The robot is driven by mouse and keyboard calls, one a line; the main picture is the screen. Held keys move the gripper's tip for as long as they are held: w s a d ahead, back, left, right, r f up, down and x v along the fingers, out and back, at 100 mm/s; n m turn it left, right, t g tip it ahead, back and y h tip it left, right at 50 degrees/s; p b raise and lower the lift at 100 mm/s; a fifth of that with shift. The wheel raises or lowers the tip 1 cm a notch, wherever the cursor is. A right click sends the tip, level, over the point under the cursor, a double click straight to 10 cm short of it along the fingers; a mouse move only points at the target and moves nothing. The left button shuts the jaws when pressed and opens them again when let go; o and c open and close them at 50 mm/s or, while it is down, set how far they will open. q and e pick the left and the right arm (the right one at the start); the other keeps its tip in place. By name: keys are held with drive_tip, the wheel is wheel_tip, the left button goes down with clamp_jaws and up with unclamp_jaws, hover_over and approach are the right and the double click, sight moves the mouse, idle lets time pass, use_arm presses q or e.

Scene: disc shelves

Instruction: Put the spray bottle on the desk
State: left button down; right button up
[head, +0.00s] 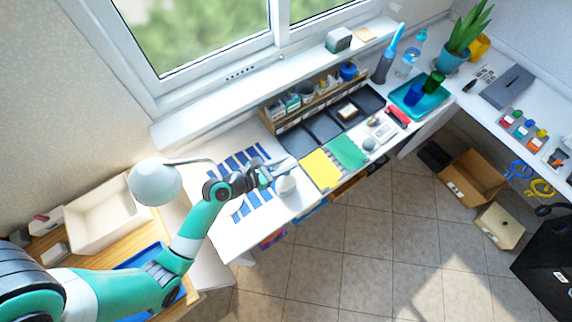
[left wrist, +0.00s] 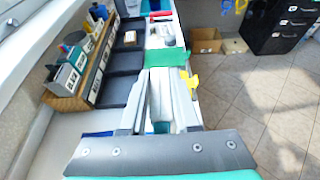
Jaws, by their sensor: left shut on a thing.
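My left gripper (head: 268,174) is shut on a pale bottle, which I take to be the spray bottle (head: 285,186). Its rounded white body shows beside the fingers, above the front edge of the white desk (head: 235,235). In the left wrist view the fingers (left wrist: 160,95) close in the middle. The gripper hides most of the bottle. I cannot tell whether its base touches the desk. My right gripper is not in view.
Blue striped strips (head: 250,208) lie on the desk left of the gripper. Yellow (head: 320,170) and green (head: 347,152) sheets lie to the right. A wooden organiser (head: 310,104) and dark trays (head: 325,126) stand behind. A white lamp (head: 155,184) is close to my left arm.

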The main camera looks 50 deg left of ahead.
sight(284, 179)
use_arm(q)
drive_tip(key=shift+f, duration=0.5)
drive_tip(key=shift+r, duration=0.1)
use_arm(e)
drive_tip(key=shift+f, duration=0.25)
use_arm(q)
drive_tip(key=shift+f, duration=0.8)
drive_tip(key=c, duration=0.6)
unclamp_jaws()
drive_tip(key=shift+s+d+f, duration=0.1)
drive_tip(key=shift+s, duration=0.1)
drive_tip(key=shift+c, duration=0.2)
drive_tip(key=shift+w, duration=0.15)
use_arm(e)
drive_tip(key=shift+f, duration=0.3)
use_arm(q)
drive_tip(key=shift+r, duration=0.2)
